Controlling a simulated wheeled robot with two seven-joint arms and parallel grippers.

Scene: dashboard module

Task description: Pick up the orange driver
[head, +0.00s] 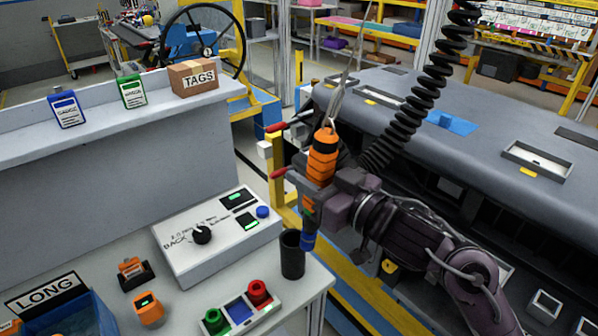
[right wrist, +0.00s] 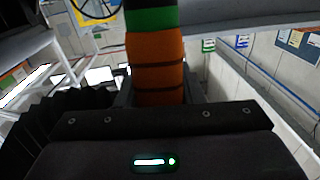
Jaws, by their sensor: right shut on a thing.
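The orange driver (head: 322,156) hangs upright from a cable, with black bands on its body and a blue tip at its lower end. My right gripper (head: 318,187) is shut around the driver's body, beside the table's right corner. In the right wrist view the driver (right wrist: 156,60) stands between the jaws, with a green band above its orange part. The driver's lower end is close to the black cup (head: 292,256), to the right of its rim. I cannot tell whether they touch. My left gripper does not show.
A control box with a knob (head: 215,240) stands on the table, with a red and green button unit (head: 243,308) in front. A LONG sign (head: 46,290) and blue bin (head: 75,318) are at left. The dark dashboard (head: 480,125) fills the right. A black coiled hose (head: 415,100) hangs near my right arm.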

